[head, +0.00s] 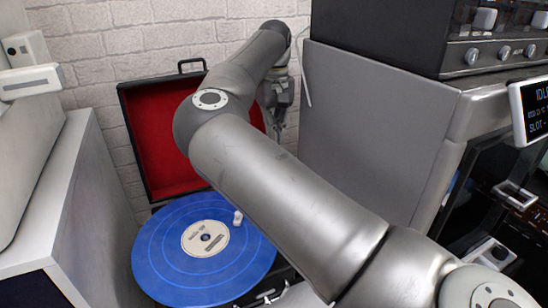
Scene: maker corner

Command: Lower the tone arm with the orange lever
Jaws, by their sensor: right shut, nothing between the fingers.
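A record player with an open, red-lined lid (158,143) stands against the brick wall. A blue record (165,245) with a white label lies on it. A small white piece (238,217), perhaps the tone arm's head, shows over the record's right part; I cannot tell whether it touches. The rest of the tone arm is hidden behind my right arm. I see no orange lever. My right gripper (277,130) is shut and empty, pointing down in front of the lid's right side, beyond the record and partly hidden by my arm. My left gripper is out of view.
A grey cabinet (370,125) with a black knobbed unit (400,35) on top stands close on the right. A pale cabinet (55,190) bounds the left. A lit display (535,108) is at the right edge. My right arm crosses over the player's right side.

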